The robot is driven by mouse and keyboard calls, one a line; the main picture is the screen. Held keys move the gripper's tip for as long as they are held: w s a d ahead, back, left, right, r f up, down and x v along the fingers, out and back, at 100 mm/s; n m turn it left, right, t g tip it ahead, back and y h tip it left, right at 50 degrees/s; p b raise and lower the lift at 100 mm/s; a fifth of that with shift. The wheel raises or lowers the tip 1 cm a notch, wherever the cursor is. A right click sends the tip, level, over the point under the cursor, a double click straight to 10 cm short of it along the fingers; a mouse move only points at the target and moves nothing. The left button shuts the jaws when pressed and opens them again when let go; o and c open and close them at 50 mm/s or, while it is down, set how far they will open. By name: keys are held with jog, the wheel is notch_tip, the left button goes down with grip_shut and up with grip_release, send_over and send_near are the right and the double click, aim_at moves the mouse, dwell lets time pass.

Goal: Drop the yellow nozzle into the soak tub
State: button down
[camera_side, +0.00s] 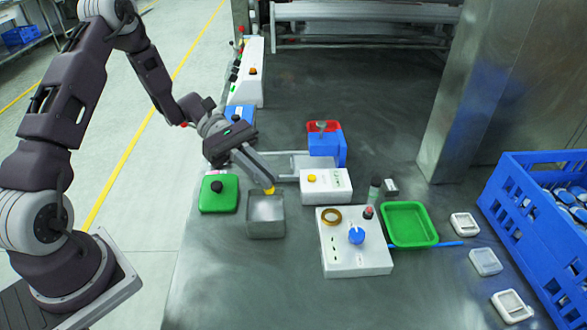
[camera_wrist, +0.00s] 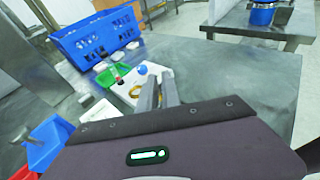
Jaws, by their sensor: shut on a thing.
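The yellow nozzle (camera_side: 269,191) is a small yellow piece at the tip of my gripper (camera_side: 265,186) in the side view. My gripper is shut on it. It hangs over the back edge of an open grey metal tub (camera_side: 266,232), which looks like the soak tub. I cannot tell the exact height of the nozzle above the rim. In the wrist view, the fingers of my gripper (camera_wrist: 158,92) show, but the nozzle and the tub cannot be made out there.
A white box with a yellow button (camera_side: 330,187) and a white box with a blue knob (camera_side: 356,262) stand to the right. Farther right are a green tray (camera_side: 409,242) and a blue crate (camera_side: 517,215). The front table area is clear.

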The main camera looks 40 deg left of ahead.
jog(key=shift+f, duration=2.8)
jog(key=c, duration=1.5)
grip_release()
jog(key=v, duration=0.7)
jog(key=shift+r, duration=0.1)
